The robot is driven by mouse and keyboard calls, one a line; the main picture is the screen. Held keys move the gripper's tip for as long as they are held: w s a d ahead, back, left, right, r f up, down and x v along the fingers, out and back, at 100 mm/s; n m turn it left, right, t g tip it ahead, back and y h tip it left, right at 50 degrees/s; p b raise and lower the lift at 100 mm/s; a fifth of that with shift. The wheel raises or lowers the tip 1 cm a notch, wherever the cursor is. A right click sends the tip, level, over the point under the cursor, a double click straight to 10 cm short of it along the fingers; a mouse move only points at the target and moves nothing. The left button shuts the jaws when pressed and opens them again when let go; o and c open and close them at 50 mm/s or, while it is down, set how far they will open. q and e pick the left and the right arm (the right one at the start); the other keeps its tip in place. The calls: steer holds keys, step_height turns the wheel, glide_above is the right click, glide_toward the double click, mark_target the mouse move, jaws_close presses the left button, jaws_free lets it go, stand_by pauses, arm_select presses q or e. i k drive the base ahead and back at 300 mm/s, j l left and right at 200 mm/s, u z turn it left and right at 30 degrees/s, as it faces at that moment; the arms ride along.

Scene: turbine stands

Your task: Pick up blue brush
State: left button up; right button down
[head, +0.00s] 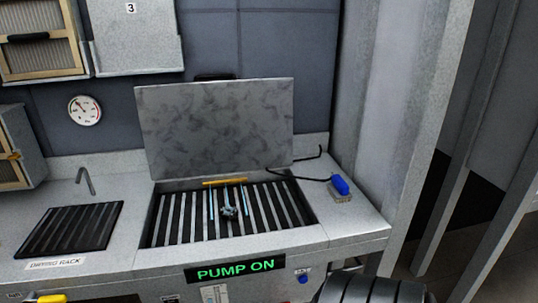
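The blue brush (340,185) rests on the grey counter, to the right of the slatted basin. It has a blue body with a paler grey-tan underside, and a thin black hose runs from its left side to the back. Nothing covers it. Neither of my grippers shows in the head view. A dark ribbed part at the bottom right edge looks like a piece of my own arm, without fingers in view.
An open grey lid (215,128) stands up behind the slatted basin (232,215), which holds a small metallic part (229,211) and thin light-blue streams. A drying rack (69,230) is at left. A lit PUMP ON sign (236,270) is on the front. Counter around the brush is mostly clear.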

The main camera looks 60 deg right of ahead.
mark_target(338, 189)
steer(key=z, duration=2.45)
